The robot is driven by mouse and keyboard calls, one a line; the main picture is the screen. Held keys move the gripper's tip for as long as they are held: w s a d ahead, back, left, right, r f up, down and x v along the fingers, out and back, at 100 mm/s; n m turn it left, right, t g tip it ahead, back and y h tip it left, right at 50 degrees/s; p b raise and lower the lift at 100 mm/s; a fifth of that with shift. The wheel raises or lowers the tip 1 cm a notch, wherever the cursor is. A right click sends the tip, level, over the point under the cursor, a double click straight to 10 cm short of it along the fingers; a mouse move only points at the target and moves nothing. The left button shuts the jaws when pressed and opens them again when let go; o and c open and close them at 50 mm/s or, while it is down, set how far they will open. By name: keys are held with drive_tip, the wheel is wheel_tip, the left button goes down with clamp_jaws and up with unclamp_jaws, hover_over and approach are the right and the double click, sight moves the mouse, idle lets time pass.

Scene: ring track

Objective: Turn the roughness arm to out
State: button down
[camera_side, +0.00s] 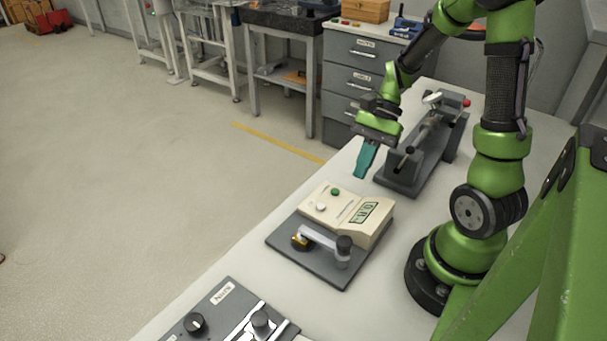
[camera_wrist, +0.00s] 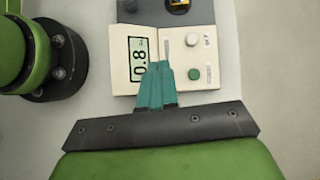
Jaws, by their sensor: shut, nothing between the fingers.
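The roughness tester is a cream box (camera_side: 325,209) on a dark grey base plate (camera_side: 290,262), with a display (camera_side: 364,212), a green button (camera_side: 335,191) and a white button (camera_side: 320,207). Its roughness arm (camera_side: 318,237) is a light bar in front of the box, running from a dark-topped post (camera_side: 343,246) to a brass-coloured piece (camera_side: 299,241). My gripper (camera_side: 363,173) has teal fingers, shut and empty, above and behind the box. In the wrist view the fingers (camera_wrist: 160,66) overlap the cream box (camera_wrist: 205,17), whose display (camera_wrist: 139,60) reads about 0.8. The arm is mostly out of that view.
A grey bench device (camera_side: 425,150) with a lever and a red knob stands behind, close to my gripper. A panel labelled NUTS (camera_side: 215,305) with a black knob lies at the front. Bare white tabletop surrounds the tester.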

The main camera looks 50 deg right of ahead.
drive_tip(key=shift+m+y, duration=0.6)
drive_tip(key=shift+y, duration=0.1)
drive_tip(key=x, duration=0.6)
drive_tip(key=a+r+x, duration=0.1)
drive_tip(key=x, duration=0.3)
drive_tip(key=shift+w+a, duration=0.15)
drive_tip(key=shift+w, duration=0.2)
drive_tip(key=shift+w+a+r, duration=0.1)
drive_tip(key=shift+a, duration=1.75)
